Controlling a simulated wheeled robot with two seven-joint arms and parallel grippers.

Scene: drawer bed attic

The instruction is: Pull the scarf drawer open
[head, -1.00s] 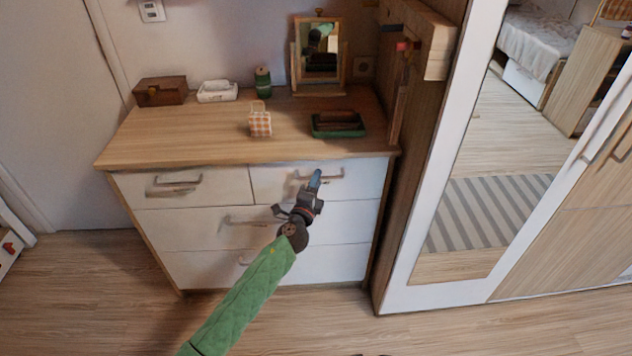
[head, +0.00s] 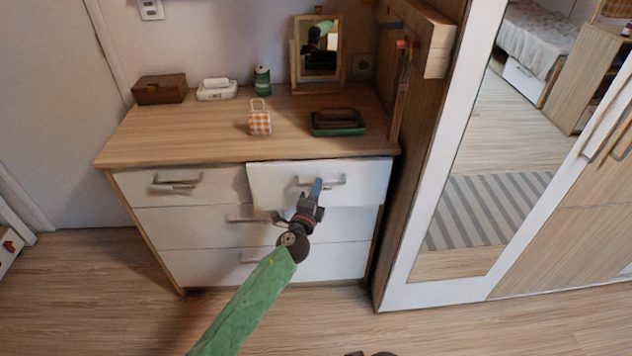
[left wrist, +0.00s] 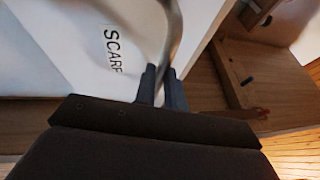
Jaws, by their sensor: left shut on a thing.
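The scarf drawer (head: 280,183) is the top right drawer of the white-fronted dresser. Its front stands slightly out from the dresser, tilted in the picture against the drawer beside it. The word SCARF shows on its white front (left wrist: 70,45) in the left wrist view. My left gripper (head: 316,186) is at this drawer's metal handle (head: 333,181). In the left wrist view, the fingers of my left gripper (left wrist: 162,85) are shut on the curved handle bar (left wrist: 172,40). The inside of the drawer is hidden. My right gripper is not in view.
The wooden dresser top (head: 190,130) holds a brown box (head: 160,90), a checkered bag (head: 260,122), a green tray (head: 338,131) and a mirror (head: 318,60). A tall wardrobe with a mirror door (head: 480,190) stands close on the right. Floor in front is clear.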

